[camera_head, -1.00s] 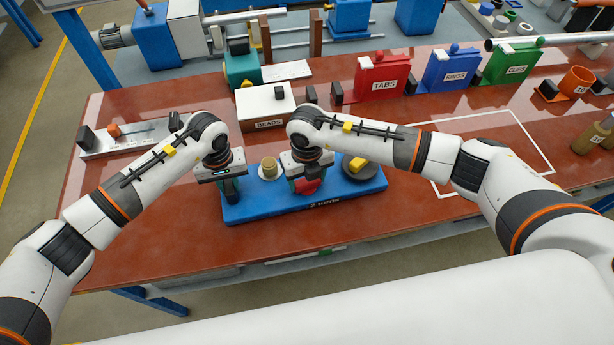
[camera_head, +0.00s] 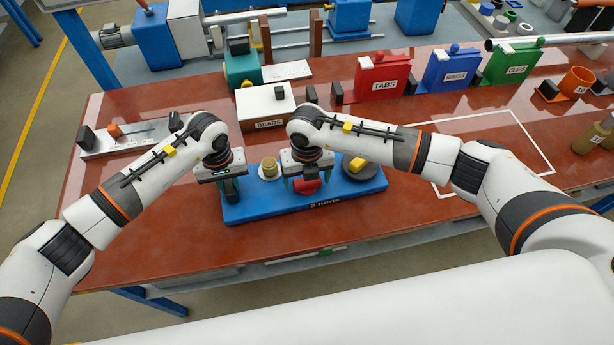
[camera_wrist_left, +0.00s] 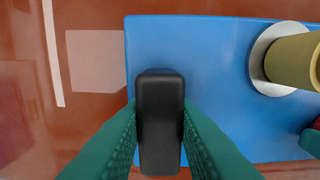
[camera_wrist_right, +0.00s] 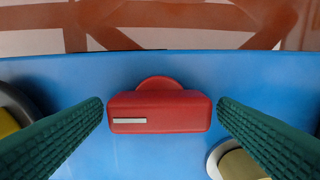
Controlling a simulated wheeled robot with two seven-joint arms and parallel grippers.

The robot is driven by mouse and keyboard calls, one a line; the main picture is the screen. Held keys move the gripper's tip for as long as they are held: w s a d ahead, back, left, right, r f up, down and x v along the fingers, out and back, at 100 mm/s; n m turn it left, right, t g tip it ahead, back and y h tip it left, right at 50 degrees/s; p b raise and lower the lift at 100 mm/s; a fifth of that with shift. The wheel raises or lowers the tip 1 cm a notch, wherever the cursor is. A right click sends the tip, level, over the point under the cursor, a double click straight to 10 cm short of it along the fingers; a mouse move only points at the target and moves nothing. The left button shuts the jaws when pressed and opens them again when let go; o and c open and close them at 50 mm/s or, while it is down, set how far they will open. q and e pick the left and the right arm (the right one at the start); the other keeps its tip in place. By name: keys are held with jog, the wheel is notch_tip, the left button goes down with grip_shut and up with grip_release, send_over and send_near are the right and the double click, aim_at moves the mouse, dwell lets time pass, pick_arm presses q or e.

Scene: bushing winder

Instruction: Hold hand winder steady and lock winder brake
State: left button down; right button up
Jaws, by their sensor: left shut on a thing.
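The blue hand winder base (camera_head: 255,211) sits on the red-brown table, with a label reading "2 turns" on its front. My left gripper (camera_head: 229,190) is shut on a black upright handle (camera_wrist_left: 160,115) at the base's left end. My right gripper (camera_head: 306,184) is over the red brake block (camera_wrist_right: 160,111). In the right wrist view its two green fingers are open, one on each side of the block, with gaps between. The block has a white mark on its face and a rounded red part behind it. The head view shows only part of the block (camera_head: 306,187).
A tan spool (camera_head: 269,166) stands between my grippers. A dark disc with a yellow block (camera_head: 357,164) is at the base's right end. A white BEADS box (camera_head: 265,105) and a red TABS bin (camera_head: 382,76) stand behind. The white-outlined table area (camera_head: 500,160) is clear.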

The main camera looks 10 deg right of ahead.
notch_tip(320, 180, up, 12)
dwell(0.7)
pick_arm(q)
jog(key=c, duration=1.1)
grip_release()
